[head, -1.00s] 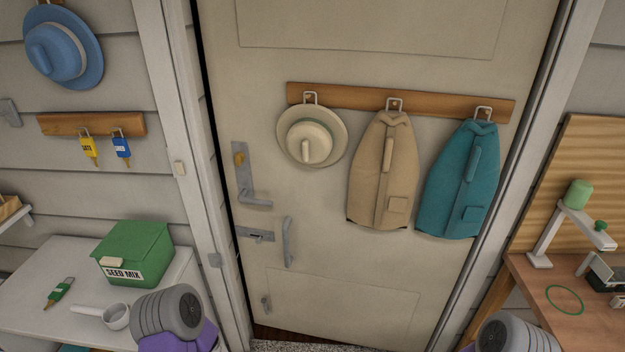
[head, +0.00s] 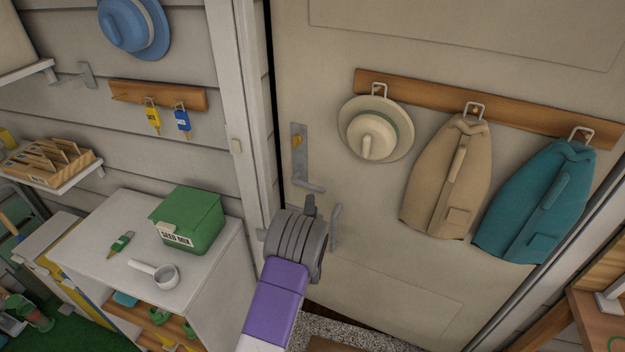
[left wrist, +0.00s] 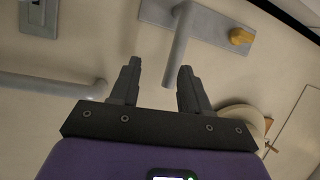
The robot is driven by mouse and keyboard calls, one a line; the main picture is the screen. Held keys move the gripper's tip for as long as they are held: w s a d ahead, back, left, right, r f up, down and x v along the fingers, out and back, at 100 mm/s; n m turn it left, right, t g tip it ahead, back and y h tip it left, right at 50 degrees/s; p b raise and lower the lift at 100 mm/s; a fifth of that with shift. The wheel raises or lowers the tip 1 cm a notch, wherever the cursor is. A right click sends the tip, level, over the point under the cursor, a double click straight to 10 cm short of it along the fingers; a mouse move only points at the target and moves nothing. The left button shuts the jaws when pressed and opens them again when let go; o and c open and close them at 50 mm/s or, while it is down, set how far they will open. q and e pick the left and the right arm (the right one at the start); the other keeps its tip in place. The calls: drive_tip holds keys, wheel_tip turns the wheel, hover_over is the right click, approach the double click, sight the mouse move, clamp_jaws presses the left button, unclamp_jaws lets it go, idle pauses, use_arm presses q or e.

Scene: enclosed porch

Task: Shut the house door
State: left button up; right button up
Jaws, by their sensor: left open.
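The house door (head: 380,255) is a cream panel. A dark gap shows along its left edge, and floor shows under its lower edge. A grey lever handle (head: 312,187) on a plate with a yellow turn knob (head: 297,141) sits near that left edge. My left gripper (head: 310,203) is just below the lever in the head view, hiding part of the door hardware. In the left wrist view the open fingers (left wrist: 159,75) point at the door, with the lever (left wrist: 180,45) running down between them; contact cannot be told. My right gripper is out of view.
A grey pull handle (head: 336,226) is right of my left gripper. A hat (head: 375,125), a tan coat (head: 445,180) and a teal coat (head: 530,205) hang on the door. A white cabinet (head: 105,275) with a green seed box (head: 190,218) stands left.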

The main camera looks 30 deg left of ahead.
use_arm(q)
drive_tip(key=w+a+r, duration=0.3)
drive_tip(key=w, duration=0.4)
drive_tip(key=shift+a+r+m+t, duration=0.15)
drive_tip(key=shift+a+m+t, duration=0.15)
drive_tip(key=shift+a, duration=0.1)
drive_tip(key=shift+c, duration=0.3)
clamp_jaws()
